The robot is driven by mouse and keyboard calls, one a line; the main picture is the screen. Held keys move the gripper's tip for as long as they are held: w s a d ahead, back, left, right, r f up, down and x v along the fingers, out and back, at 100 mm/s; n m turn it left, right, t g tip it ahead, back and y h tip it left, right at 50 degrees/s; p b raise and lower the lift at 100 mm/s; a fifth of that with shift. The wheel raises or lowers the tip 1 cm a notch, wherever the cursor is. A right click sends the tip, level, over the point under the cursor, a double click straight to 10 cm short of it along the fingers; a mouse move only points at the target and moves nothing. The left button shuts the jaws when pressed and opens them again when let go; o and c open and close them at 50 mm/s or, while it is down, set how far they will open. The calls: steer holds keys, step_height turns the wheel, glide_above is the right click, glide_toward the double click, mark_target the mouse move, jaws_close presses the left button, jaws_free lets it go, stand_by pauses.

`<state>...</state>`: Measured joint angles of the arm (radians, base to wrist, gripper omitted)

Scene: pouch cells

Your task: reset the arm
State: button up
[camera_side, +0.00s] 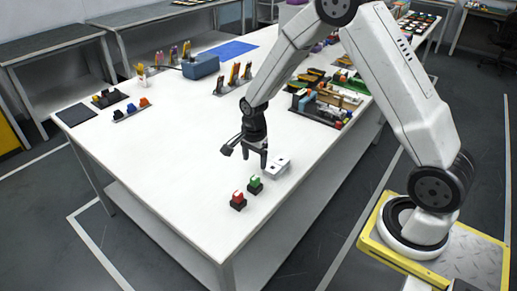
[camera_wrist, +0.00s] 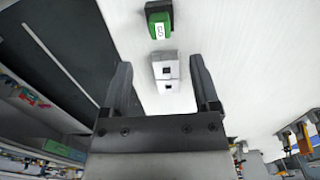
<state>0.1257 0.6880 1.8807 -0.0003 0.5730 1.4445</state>
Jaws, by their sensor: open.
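My gripper (camera_side: 256,163) is in the air above the white table, close to a small white block with dark square marks (camera_side: 278,167). In the wrist view my gripper (camera_wrist: 158,75) has its two dark fingers wide apart with nothing between them. The white block (camera_wrist: 167,72) shows beyond the gap between the fingers. A green button on a dark base (camera_side: 255,184) stands just in front of the block. The green button also shows at the top of the wrist view (camera_wrist: 159,27). A red button on a dark base (camera_side: 238,200) stands beside the green one.
The white table (camera_side: 170,190) has free room at its front left. Upright holders (camera_side: 232,78), a blue-grey box (camera_side: 200,66), a blue mat (camera_side: 234,49) and small coloured pieces (camera_side: 132,110) are farther back.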

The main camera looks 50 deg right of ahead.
stand_by(0.3)
steer(key=shift+s+a+r+n, duration=0.2)
steer(key=shift+s+r+n, duration=0.15)
steer(key=shift+r+n, duration=0.2)
steer(key=s+a+r+n+t, duration=0.1)
steer(key=s+a+r+n, duration=0.1)
steer(key=s+r+n, duration=0.2)
steer(key=s+a+r+n+t, duration=0.1)
steer(key=s+a+r+n, duration=0.2)
steer(key=s+n, duration=0.7)
steer(key=r+n, duration=0.1)
steer(key=n, duration=0.2)
steer(key=shift+r+t, duration=0.25)
steer(key=shift+t, duration=0.05)
